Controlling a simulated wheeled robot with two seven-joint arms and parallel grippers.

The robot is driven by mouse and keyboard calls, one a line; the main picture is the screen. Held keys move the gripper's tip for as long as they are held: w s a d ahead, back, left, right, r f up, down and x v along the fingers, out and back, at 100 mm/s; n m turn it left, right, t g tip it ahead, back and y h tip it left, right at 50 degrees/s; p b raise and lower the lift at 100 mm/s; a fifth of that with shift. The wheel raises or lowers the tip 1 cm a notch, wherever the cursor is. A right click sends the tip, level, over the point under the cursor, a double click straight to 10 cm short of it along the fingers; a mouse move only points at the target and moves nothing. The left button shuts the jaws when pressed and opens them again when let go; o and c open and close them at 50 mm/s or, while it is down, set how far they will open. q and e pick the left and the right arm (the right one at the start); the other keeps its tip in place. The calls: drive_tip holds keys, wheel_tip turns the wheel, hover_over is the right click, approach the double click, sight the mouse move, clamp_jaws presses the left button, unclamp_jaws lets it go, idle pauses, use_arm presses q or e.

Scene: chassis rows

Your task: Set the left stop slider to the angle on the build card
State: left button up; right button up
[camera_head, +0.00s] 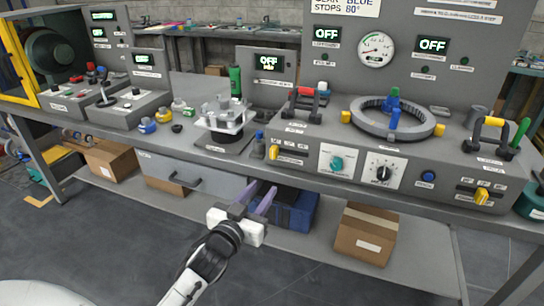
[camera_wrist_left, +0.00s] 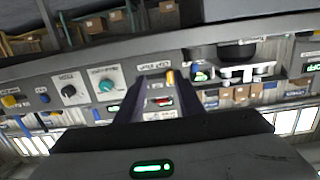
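The left stop slider has a yellow knob (camera_head: 274,153) at the left end of its labelled strip, on the front of the grey fixture. The build card (camera_head: 346,7) at the top reads blue and stops 80°, partly cut off. My left gripper (camera_head: 256,197) is open and empty, in front of and below the bench edge, apart from the slider. My right gripper is not in view.
A teal dial (camera_head: 336,163) and a black dial (camera_head: 383,173) sit right of the slider. Another yellow slider knob (camera_head: 482,197) is at the far right. A ring with blue parts (camera_head: 393,118) tops the fixture. A grey drawer (camera_head: 190,180) and boxes are below.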

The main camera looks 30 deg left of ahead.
sight(272, 154)
use_arm(q)
drive_tip(key=shift+n+t+y, duration=0.4)
drive_tip(key=w+a+r, duration=0.1)
drive_tip(key=w, duration=0.2)
drive_tip(key=w+a+r, duration=0.1)
drive_tip(key=w+a, duration=0.1)
drive_tip(key=w, duration=0.2)
drive_tip(key=w+a+r, duration=0.1)
drive_tip(key=w, duration=0.3)
drive_tip(key=shift+w+a+r, duration=0.2)
drive_tip(key=shift+w+a, duration=0.05)
clamp_jaws()
